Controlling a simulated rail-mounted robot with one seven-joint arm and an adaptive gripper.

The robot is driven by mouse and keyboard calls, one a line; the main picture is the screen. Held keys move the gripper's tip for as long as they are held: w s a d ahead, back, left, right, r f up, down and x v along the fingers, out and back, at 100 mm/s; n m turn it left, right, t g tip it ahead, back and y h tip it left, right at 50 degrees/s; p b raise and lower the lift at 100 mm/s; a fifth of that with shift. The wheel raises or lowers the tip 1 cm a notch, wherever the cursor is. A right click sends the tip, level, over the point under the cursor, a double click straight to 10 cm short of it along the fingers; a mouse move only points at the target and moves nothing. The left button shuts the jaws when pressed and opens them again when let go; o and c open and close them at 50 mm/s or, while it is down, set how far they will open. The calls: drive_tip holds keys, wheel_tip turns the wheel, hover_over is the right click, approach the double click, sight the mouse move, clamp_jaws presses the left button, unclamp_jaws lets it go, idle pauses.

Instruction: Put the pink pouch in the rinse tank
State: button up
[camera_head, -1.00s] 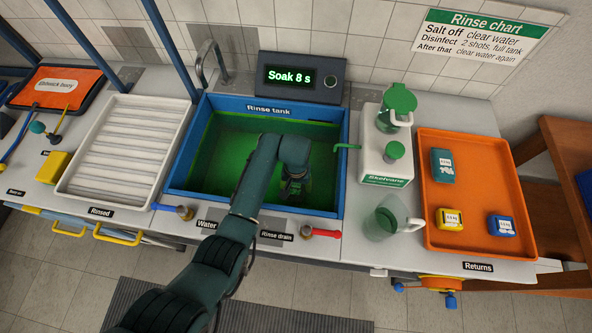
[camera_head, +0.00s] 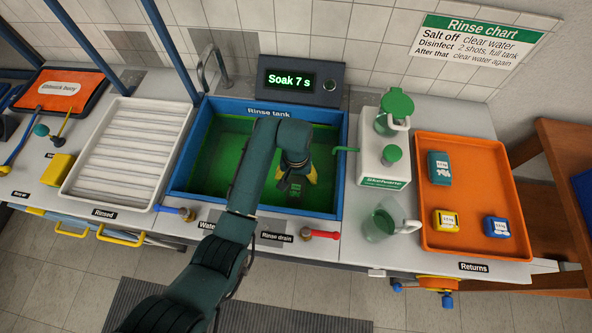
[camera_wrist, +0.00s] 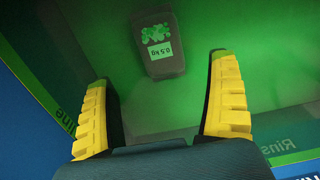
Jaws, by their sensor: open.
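A pouch with a "0.5 kg" label (camera_wrist: 157,42) lies in the green liquid of the rinse tank (camera_head: 178,160). It looks dark grey-brown through the green, so its pink colour cannot be confirmed. It also shows in the head view as a small labelled shape (camera_head: 295,190) below my gripper (camera_head: 297,178). My gripper, also in the wrist view (camera_wrist: 160,70), has its yellow fingers spread wide and empty. It is above the pouch and apart from it, inside the tank's outline.
The display (camera_head: 301,80) reads "Soak 7 s". To the right are a white dosing container (camera_head: 383,165), a clear jug (camera_head: 380,222) and an orange returns tray (camera_head: 455,247) with several pouches. A white ribbed rack (camera_head: 125,155) is left. A red-handled drain valve (camera_head: 320,234) is in front.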

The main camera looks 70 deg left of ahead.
sight(296, 188)
wheel_tip(296, 188, up, 4)
drive_tip(key=shift+r, duration=0.1)
